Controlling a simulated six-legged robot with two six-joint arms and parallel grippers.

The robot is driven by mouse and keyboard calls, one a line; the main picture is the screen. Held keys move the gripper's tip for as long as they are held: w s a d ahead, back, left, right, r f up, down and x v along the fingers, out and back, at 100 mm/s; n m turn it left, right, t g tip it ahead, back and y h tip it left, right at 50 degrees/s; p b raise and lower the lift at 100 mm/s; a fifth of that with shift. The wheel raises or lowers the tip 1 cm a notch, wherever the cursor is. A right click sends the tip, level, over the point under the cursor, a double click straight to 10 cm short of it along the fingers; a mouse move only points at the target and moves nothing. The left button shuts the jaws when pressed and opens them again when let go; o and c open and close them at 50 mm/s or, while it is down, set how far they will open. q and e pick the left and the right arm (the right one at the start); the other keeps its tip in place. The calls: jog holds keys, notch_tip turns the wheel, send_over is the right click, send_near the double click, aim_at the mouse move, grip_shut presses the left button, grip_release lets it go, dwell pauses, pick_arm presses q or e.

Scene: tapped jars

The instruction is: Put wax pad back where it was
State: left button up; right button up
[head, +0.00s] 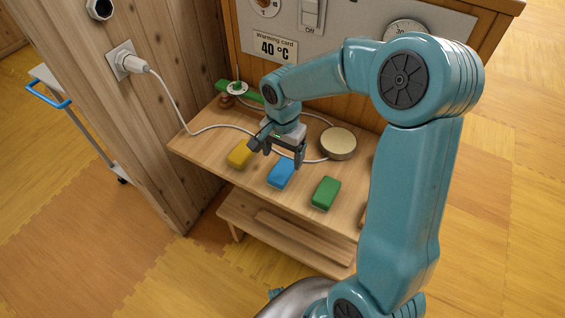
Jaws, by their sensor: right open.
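Three small blocks lie in a row near the front of the wooden shelf (222,150): a yellow block (239,154), a blue block (282,173) and a green block (326,193). Which one, if any, is the wax pad I cannot tell. My right gripper (277,156) points down over the shelf, open, with nothing seen between its fingers. In the picture it is just above the blue block, with the yellow block to its left. Its height above the shelf is hard to tell. My left gripper is not in view.
A round, beige-topped disc (339,141) with a cord sits behind the blocks. A green bar (223,86) and a small brown object (226,101) are at the back left. My right arm covers the shelf's right end.

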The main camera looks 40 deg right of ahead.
aim_at(283, 169)
notch_tip(283, 169, up, 5)
jog(key=shift+r, duration=0.2)
dwell(0.5)
